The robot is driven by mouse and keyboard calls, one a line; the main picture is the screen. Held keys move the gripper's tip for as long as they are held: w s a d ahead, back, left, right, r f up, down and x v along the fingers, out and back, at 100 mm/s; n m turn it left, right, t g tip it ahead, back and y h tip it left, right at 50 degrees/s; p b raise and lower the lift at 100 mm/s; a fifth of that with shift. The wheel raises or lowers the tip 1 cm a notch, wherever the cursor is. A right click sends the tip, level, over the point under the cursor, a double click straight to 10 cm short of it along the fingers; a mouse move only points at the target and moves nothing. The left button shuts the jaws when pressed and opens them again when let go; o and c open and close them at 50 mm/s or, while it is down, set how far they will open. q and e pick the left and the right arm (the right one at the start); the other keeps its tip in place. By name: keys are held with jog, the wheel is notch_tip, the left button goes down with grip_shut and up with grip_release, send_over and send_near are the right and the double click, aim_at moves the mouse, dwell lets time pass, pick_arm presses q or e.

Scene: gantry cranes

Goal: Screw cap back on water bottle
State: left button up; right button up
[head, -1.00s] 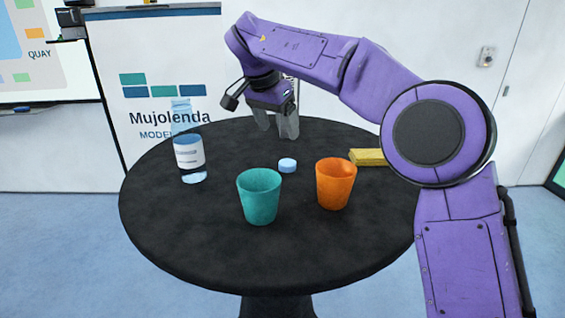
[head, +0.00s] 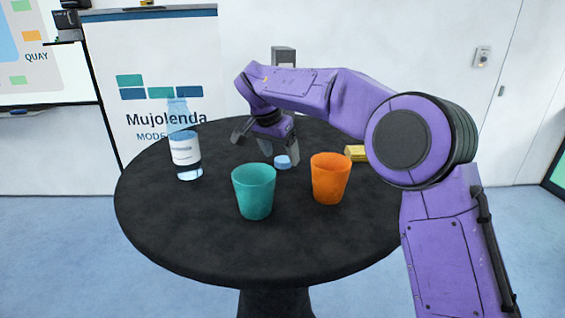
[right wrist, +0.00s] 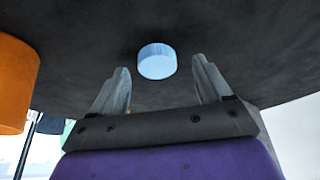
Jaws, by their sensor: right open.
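The clear water bottle (head: 186,150) stands upright and uncapped-looking at the left of the round black table, though its top is hard to make out against the sign. The light blue cap (head: 283,161) lies on the table right of the bottle. It also shows in the right wrist view (right wrist: 157,61), just beyond and between the fingertips. My right gripper (head: 283,158) is low over the table, beside and behind the cap, open and empty. Its two fingers show in the right wrist view (right wrist: 163,82), spread apart. My left gripper is not in view.
A teal cup (head: 254,192) and an orange cup (head: 330,179) stand in front of and right of the cap. A yellow block (head: 355,153) lies at the right, partly behind my arm. The black table (head: 200,238) is clear at its front and left.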

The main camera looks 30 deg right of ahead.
jog(key=shift+s+d+f, duration=0.1)
jog(key=shift+d+f, duration=0.2)
jog(key=shift+f, duration=0.25)
jog(key=c, duration=1.2)
